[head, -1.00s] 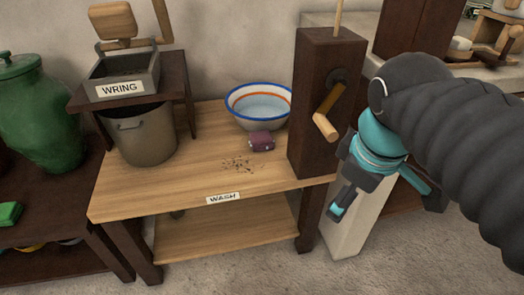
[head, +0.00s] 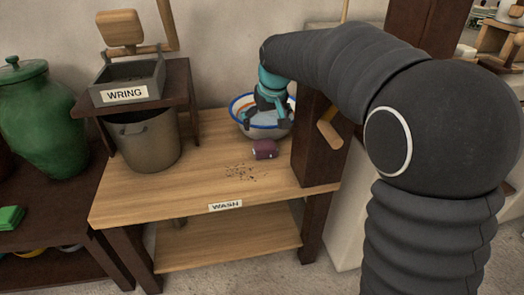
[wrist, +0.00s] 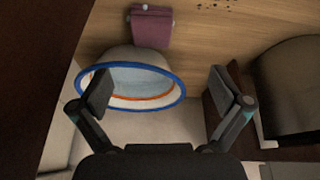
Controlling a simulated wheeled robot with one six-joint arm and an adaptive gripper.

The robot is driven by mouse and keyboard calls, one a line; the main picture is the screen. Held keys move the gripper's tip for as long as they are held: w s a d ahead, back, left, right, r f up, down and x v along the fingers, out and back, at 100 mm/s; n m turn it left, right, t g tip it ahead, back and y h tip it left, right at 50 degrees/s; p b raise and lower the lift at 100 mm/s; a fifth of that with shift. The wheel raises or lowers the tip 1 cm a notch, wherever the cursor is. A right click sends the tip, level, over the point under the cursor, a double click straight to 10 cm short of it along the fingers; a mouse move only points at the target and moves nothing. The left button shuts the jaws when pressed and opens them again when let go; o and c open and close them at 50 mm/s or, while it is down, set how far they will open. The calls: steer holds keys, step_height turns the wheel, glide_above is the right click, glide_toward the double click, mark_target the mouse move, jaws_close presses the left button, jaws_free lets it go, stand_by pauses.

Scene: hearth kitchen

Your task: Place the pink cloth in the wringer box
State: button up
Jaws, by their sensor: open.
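The cloth (head: 264,149) is a small folded mauve-pink bundle with pale spots, lying on the wooden wash table in front of the bowl. It also shows at the top of the wrist view (wrist: 151,27). The wringer box (head: 127,92) is a grey open-topped box labelled WRING on a dark stand at the left. My gripper (head: 271,113) is over the bowl, behind the cloth, with its fingers pointing down. In the wrist view my gripper (wrist: 158,92) has its fingers wide apart with nothing held, and the cloth lies beyond them.
A white bowl (wrist: 174,101) with blue and orange rings stands under my gripper. A dark post with a wooden crank (head: 329,134) stands right of the bowl. A metal pot (head: 146,140) sits beneath the box. The table front (head: 180,195) is mostly clear, with dark specks near the cloth.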

mark_target(265, 141)
steer(key=shift+w+d+f+m, duration=0.1)
steer(key=shift+w+f+m, duration=0.25)
steer(key=shift+w, duration=0.3)
steer(key=shift+w+f+m, duration=0.25)
steer(key=shift+w+m, duration=0.2)
steer(key=shift+w, duration=0.15)
steer(key=b+x, duration=0.1)
steer(key=x, duration=0.5)
steer(key=shift+w+d, duration=0.1)
steer(key=shift+w, duration=0.1)
steer(key=shift+s+d+b+x, duration=0.1)
steer(key=shift+d+b+x, duration=0.15)
steer(key=shift+x, duration=1.1)
steer(key=shift+s+d+b+x, duration=0.15)
steer(key=shift+b+x, duration=0.2)
steer(key=shift+x, duration=1)
steer(key=shift+a, duration=0.15)
steer(key=c, duration=1.4)
steer(key=shift+c, duration=0.2)
